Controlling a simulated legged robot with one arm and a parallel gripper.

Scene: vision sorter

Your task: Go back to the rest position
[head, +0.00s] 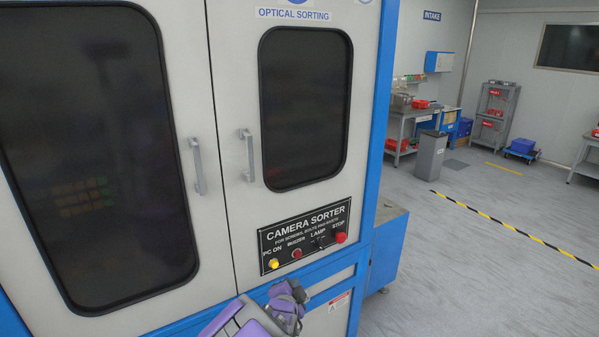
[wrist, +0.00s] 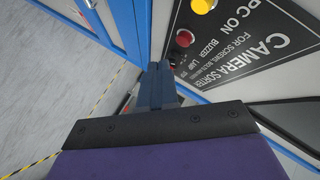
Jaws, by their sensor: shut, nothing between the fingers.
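My gripper (head: 288,303) is low in front of the camera sorter cabinet (head: 225,200), just below its black control panel (head: 262,240) in the head view. In the wrist view the two fingers (wrist: 159,68) are together, with nothing between them. The panel carries a yellow PC ON button (head: 273,264), a red BUZZER button (head: 297,253), a LAMP switch (head: 319,241) and a red STOP button (head: 340,237). In the wrist view the fingertips overlap the panel's edge near the lamp switch; whether they touch anything cannot be told.
The cabinet's two door handles (head: 197,166) (head: 247,155) stick out above the panel. Grey floor (head: 450,260) is open to the right, crossed by a yellow-black line (head: 515,228). A grey bin (head: 430,157), workbench (head: 400,125) and shelf rack (head: 494,115) stand further back.

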